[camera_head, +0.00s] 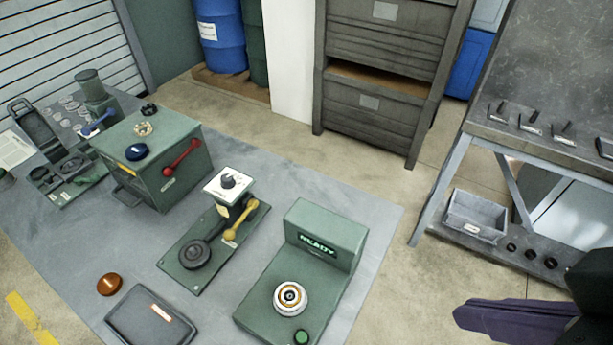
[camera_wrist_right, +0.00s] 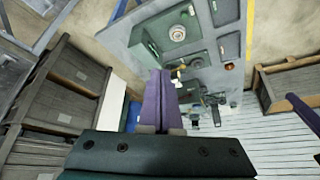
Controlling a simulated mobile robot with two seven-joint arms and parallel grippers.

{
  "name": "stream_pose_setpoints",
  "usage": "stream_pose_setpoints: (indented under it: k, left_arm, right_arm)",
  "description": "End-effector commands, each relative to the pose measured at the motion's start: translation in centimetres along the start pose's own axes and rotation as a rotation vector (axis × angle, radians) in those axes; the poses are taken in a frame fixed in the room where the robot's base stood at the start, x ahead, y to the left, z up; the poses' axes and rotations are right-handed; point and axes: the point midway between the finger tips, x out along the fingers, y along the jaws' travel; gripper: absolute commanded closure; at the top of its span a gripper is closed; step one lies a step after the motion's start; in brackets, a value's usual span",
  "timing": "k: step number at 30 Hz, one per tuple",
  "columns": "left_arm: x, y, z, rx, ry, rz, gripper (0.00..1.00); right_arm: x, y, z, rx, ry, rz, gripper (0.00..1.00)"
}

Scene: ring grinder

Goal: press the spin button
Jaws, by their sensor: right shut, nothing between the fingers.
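A green machine (camera_head: 322,240) with a lit display reading "READY" stands at the front right of the grey table. A round white and orange piece (camera_head: 291,297) sits on its base. A small round green button (camera_head: 302,337) is at the base's front corner, near the bottom edge of the head view. The machine also shows at the top of the right wrist view (camera_wrist_right: 160,22). My right gripper (camera_head: 458,313) has purple fingers, shut and empty, off to the right of the machine and apart from it. A purple finger-like part (camera_wrist_right: 303,115), apparently my left gripper, shows at the right wrist view's right edge.
A green press with a yellow lever (camera_head: 240,222), a green box with a red lever (camera_head: 180,158), a dark tray (camera_head: 150,315) and an orange disc (camera_head: 109,284) share the table. A workbench (camera_head: 545,135) stands at right. Open floor lies between.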

Motion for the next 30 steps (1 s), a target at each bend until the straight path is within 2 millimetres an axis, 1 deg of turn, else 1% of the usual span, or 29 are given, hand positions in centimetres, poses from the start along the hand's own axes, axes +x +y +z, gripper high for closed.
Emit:
stream_pose_setpoints:
  k: [1, 5, 9, 11, 18, 21, 24, 27, 30]
  left_arm:
    - [3.5, 0.1, 1.1, 0.0, -0.001, 0.0, 0.0]
    - [7.6, 0.3, 2.5, 0.0, -0.001, 0.0, 0.0]
    - [12.1, 0.4, 3.9, 0.0, -0.001, 0.0, 0.0]
    - [13.9, 0.5, 4.5, 0.0, -0.001, 0.0, 0.0]
    - [21.5, 0.8, 6.9, 0.0, -0.001, 0.0, 0.0]
    - [24.3, 0.9, 7.8, 0.0, -0.001, 0.0, 0.0]
    - [26.5, 1.0, 8.6, 0.0, -0.002, 0.0, 0.0]
    - [28.0, 1.0, 9.0, 0.0, -0.002, 0.0, 0.0]
    - [28.8, 1.1, 9.3, 0.0, -0.001, 0.0, 0.0]
  right_arm:
    - [3.3, -0.2, 0.8, -0.039, 0.027, -0.018, 1.0]
    - [7.2, -1.2, 0.9, -0.13, 0.091, -0.077, 1.0]
    - [11.3, -2.1, 1.4, -0.218, 0.148, -0.136, 1.0]
    - [13.0, -2.6, 1.7, -0.255, 0.17, -0.161, 1.0]
    - [19.6, -3.6, 3.7, -0.377, 0.236, -0.25, 1.0]
    - [22.1, -3.9, 4.6, -0.413, 0.254, -0.281, 1.0]
    - [23.9, -4.0, 5.4, -0.442, 0.267, -0.305, 1.0]
    - [25.1, -4.0, 5.9, -0.459, 0.276, -0.323, 1.0]
    - [25.8, -4.0, 6.2, -0.468, 0.282, -0.334, 1.0]
